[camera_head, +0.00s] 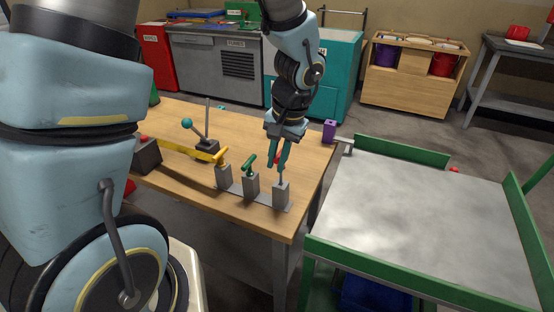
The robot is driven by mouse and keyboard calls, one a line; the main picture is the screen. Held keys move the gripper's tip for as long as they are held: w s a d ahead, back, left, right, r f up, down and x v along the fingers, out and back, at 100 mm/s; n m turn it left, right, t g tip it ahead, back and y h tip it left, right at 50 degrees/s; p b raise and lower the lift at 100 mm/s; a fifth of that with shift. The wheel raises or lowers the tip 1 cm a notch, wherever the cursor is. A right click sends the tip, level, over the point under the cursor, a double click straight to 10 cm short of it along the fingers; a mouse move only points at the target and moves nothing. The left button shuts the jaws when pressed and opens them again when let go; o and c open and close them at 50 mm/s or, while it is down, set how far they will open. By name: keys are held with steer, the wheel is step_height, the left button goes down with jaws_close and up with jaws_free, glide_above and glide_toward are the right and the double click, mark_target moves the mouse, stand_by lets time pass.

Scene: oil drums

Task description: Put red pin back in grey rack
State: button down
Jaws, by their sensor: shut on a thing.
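The grey rack (237,190) lies near the front right of the wooden table, a flat plate with three upright grey blocks. A yellow pin (221,157) stands in its left block and a green pin (249,161) in its middle block. My gripper (278,163) points down, just behind and above the right block (281,195). It is shut on the red pin (278,159), of which only a little red shows between the fingers. A thin grey shaft shows between the fingers and the right block's top; I cannot tell whether it is inside the block.
A purple block (329,131) stands at the table's back right. A lever with a teal knob (187,123), a yellow bar and a dark box (147,155) are on the left. A green-edged grey cart (420,215) stands right of the table, its top clear.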

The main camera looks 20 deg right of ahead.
steer(key=shift+f, duration=0.2)
steer(key=shift+f+b, duration=0.85)
steer(key=shift+b, duration=0.1)
steer(key=shift+f+b, duration=0.3)
steer(key=shift+f, duration=0.05)
steer(key=shift+f+b, duration=1)
steer(key=shift+f, duration=0.2)
steer(key=c, duration=0.8)
jaws_free()
steer(key=shift+o, duration=0.5)
